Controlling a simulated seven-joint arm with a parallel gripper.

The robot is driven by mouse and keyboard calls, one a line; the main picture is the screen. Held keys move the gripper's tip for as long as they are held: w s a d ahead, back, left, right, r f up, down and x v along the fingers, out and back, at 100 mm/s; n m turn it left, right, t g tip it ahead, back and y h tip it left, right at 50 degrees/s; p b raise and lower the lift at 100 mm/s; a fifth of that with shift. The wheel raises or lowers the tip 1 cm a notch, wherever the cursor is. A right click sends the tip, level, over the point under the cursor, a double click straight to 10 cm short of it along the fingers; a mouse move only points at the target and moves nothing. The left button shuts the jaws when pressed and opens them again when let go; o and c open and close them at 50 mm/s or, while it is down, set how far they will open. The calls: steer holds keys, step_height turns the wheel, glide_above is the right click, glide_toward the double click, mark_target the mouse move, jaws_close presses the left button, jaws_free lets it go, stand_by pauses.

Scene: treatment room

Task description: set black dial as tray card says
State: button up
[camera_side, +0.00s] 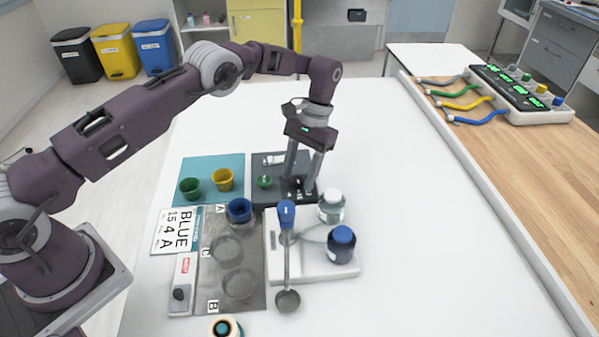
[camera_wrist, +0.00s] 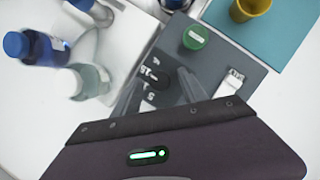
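The white tray card (camera_side: 176,231) reads "BLUE", "15 4 A" in the side view. The black dial (camera_side: 298,184) sits low on a dark grey board (camera_side: 262,195); in the wrist view it is a dark shape (camera_wrist: 160,88) beside white-marked labels, one reading 15 and one 5. My gripper (camera_side: 302,187) points down over it, its two grey fingers apart, one on either side of the dial. Whether a finger touches it, and where its pointer stands, I cannot tell. In the wrist view my gripper (camera_wrist: 162,92) partly hides the dial.
Green (camera_side: 190,188) and yellow (camera_side: 223,180) cups are left. The table's right is clear.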

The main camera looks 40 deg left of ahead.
steer(key=shift+w+r, duration=0.15)
steer(key=shift+r, duration=0.1)
step_height(320, 180, up, 9)
steer(key=shift+w+r, duration=0.15)
steer(key=shift+w, duration=0.25)
